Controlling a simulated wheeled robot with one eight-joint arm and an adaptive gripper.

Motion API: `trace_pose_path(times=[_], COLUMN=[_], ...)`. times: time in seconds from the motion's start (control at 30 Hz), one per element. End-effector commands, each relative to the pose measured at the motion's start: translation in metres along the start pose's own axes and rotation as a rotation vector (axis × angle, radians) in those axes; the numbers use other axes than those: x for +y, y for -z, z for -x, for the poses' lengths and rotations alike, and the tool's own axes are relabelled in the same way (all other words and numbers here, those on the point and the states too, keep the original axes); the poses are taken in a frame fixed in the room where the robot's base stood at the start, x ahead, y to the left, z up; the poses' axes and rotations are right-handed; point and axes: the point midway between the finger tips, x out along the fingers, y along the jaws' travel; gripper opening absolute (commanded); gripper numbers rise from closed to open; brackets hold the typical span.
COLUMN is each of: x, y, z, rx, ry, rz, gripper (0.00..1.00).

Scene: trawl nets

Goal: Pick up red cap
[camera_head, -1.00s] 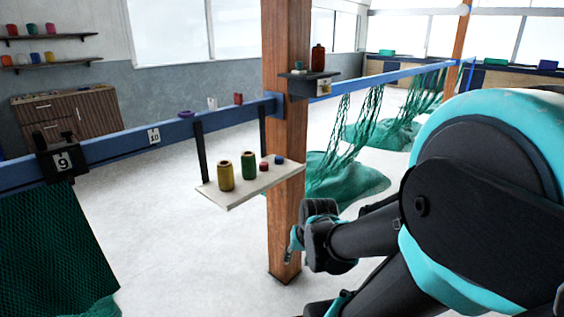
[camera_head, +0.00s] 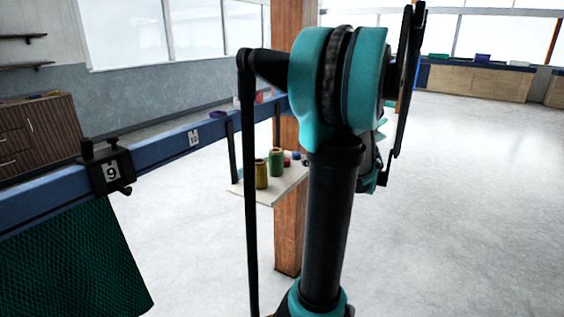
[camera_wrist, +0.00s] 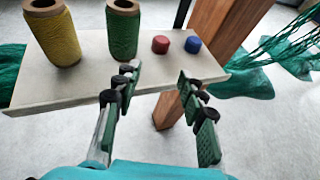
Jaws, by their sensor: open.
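The red cap (camera_wrist: 160,44) is a small round cap on the pale hanging shelf (camera_wrist: 90,88) in the wrist view. It stands between the green spool (camera_wrist: 123,32) on its left and the blue cap (camera_wrist: 193,44) on its right. My gripper (camera_wrist: 160,82) is open and empty, its two fingers apart over the shelf's near edge, just short of the red cap. In the head view the red cap (camera_head: 287,161) shows small beside my arm, and my gripper is hidden behind the arm.
A yellow spool (camera_wrist: 52,35) stands at the shelf's left. A wooden post (camera_wrist: 215,35) rises just right of the shelf. Green netting (camera_wrist: 290,45) hangs beyond it. A blue rail (camera_head: 170,145) with a number 9 clamp (camera_head: 108,172) runs left. Open floor lies to the right.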

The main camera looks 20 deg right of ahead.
Motion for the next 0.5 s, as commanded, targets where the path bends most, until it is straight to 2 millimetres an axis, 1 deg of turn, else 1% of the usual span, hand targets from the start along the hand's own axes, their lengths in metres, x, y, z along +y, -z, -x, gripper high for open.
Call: trace_pose_path(times=[0.07, 0.17, 0.5], x=[-0.003, -0.001, -0.001], y=[-0.001, -0.001, -0.001], z=[-0.007, -0.025, -0.092], rx=[-0.005, -0.006, -0.004], ry=[0.002, -0.001, -0.001], rz=[-0.013, -0.013, -0.01], gripper=[0.41, 0.41, 0.41])
